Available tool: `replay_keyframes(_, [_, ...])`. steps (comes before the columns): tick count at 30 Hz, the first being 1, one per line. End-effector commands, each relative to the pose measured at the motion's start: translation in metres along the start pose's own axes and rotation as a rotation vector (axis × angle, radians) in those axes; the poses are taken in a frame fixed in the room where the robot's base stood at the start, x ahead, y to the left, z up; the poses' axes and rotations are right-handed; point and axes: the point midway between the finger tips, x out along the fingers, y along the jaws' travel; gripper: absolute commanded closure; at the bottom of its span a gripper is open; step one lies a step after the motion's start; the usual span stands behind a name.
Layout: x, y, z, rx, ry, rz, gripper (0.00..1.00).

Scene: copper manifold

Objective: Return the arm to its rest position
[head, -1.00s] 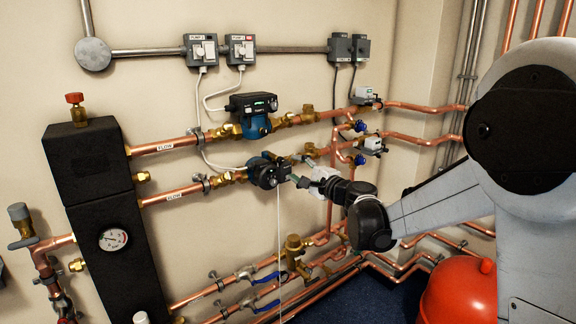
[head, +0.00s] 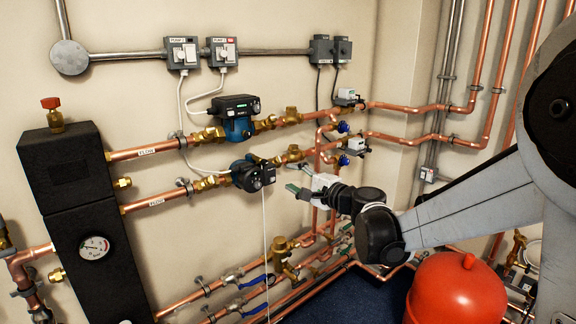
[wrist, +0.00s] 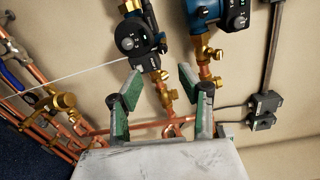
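My gripper (head: 298,191) is in front of the pipes, just right of the lower pump (head: 253,174), with a small gap between them. In the wrist view, its two green-padded fingers (wrist: 163,88) are spread apart with nothing between them, so it is open and empty. The lower pump also shows in the wrist view (wrist: 136,36), beyond the fingers. My arm reaches in from the right side of the head view.
The upper pump (head: 236,120) sits on the pipe above. A thin pale line (head: 266,230) hangs below the lower pump. A red vessel (head: 458,292) stands at lower right below my arm. A black unit with a gauge (head: 95,248) stands at left.

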Motion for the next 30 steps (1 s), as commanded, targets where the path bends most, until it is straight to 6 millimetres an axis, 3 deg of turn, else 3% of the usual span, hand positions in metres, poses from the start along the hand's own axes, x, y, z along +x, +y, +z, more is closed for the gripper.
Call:
replay_keyframes(5, [-0.036, -0.007, 0.028, -0.159, -0.008, 0.115, 0.62])
replay_keyframes(13, [-0.102, 0.0, 0.063, -0.415, -0.023, 0.317, 0.62])
replay_keyframes(21, [-0.179, 0.021, 0.088, -0.655, -0.042, 0.531, 0.62])
replay_keyframes(30, [-0.274, 0.053, 0.104, -0.905, -0.066, 0.785, 0.62])
